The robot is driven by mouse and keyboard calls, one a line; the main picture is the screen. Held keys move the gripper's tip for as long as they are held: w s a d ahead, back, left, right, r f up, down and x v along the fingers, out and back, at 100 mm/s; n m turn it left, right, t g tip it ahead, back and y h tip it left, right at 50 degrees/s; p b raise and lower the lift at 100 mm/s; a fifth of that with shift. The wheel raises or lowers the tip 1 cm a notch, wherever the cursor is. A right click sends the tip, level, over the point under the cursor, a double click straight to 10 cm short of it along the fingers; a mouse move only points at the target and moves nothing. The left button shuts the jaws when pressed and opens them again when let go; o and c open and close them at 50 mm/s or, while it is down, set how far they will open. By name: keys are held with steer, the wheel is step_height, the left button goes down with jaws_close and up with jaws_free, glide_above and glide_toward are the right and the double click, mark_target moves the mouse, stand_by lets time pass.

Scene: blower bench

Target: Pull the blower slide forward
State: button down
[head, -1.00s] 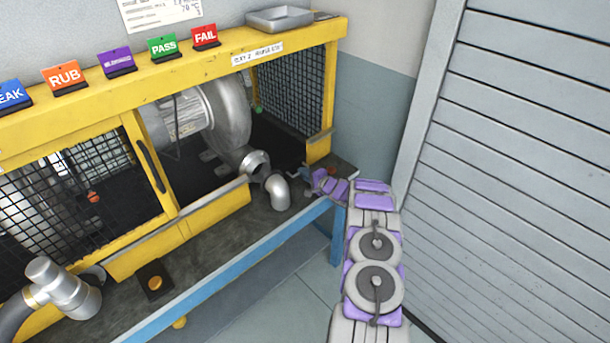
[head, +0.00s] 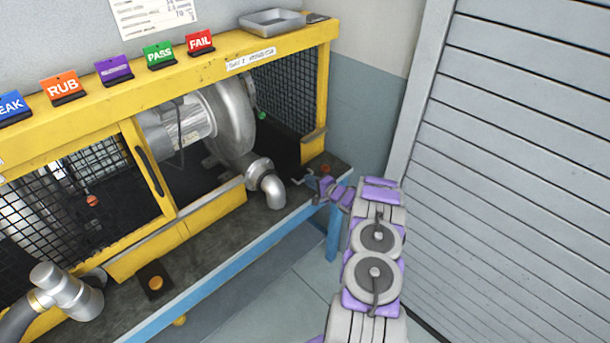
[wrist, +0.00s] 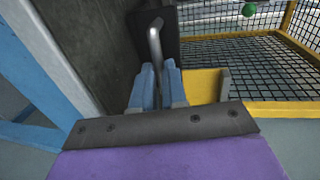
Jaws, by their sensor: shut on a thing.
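The silver blower (head: 230,120) with its ribbed motor (head: 182,125) sits inside the yellow guard frame in the head view. Its outlet flange (head: 259,171) meets the bent silver elbow pipe (head: 271,190), with no clear gap. My gripper (head: 311,183) is at the right end of the bench, right of the elbow. In the wrist view, the two blue fingers of my gripper (wrist: 158,80) are shut on a bent metal handle (wrist: 155,42), which rises beyond them in front of a dark plate. The fingers hide the handle's lower part. The slide under the blower is not clearly visible.
The yellow frame (head: 215,70) has mesh panels and coloured tags along its top. A metal tray (head: 272,22) sits on its right end. A hose coupling (head: 65,292) lies at the lower left. A grey slatted shutter (head: 520,170) stands right of my arm.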

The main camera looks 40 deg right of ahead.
steer(key=c, duration=1.4)
jaws_free()
steer(key=shift+s+f, duration=0.15)
steer(key=shift+f, duration=0.2)
steer(key=shift+c, duration=0.2)
steer(key=shift+o, duration=1.4)
steer(key=shift+d+r, duration=0.1)
steer(key=shift+d, duration=0.05)
steer(key=p+v, duration=0.3)
steer(key=v, duration=1.4)
steer(key=shift+r, duration=0.1)
